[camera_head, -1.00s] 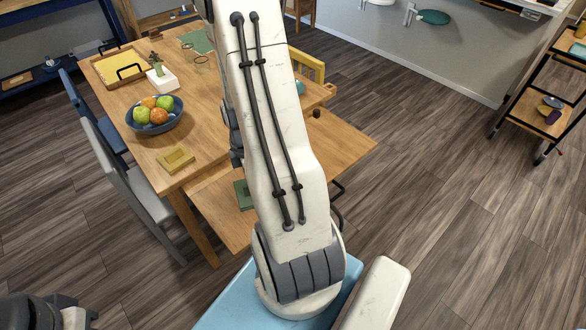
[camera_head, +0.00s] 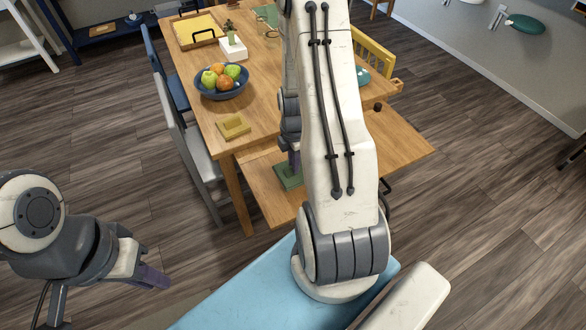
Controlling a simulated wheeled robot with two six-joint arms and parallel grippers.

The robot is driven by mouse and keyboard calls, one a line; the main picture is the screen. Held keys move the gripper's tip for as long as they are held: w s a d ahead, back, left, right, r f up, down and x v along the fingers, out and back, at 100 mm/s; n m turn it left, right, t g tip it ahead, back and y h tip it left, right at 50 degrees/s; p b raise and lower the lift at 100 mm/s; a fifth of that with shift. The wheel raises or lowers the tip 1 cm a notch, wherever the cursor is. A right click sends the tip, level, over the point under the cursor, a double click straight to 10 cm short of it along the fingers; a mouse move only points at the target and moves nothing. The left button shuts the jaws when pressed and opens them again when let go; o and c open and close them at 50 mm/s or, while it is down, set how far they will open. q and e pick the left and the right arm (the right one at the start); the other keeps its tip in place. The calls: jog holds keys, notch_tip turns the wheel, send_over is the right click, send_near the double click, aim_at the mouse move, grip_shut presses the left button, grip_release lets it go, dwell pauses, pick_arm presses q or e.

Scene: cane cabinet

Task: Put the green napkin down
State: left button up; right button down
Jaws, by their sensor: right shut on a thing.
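The green napkin (camera_head: 288,178) is a small dark green folded square. It shows low beside my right arm, over the wooden board that juts out below the tabletop. My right gripper (camera_head: 294,165) is shut on it from above, mostly hidden behind my own arm. I cannot tell whether the napkin touches the board (camera_head: 258,192). My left gripper (camera_head: 152,277) is at the lower left, over the floor and away from the table. Its dark purple fingers show from the side, so I cannot tell whether they are open.
A grey chair (camera_head: 190,140) is at the table's left. The board's right part (camera_head: 400,150) is clear.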

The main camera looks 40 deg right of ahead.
aim_at(291, 171)
jog(key=shift+w+a+f, duration=0.15)
jog(key=shift+w+f, duration=0.05)
jog(key=shift+w, duration=0.15)
jog(key=shift+f, duration=2.05)
jog(key=shift+f, duration=0.1)
jog(key=c, duration=0.8)
grip_release()
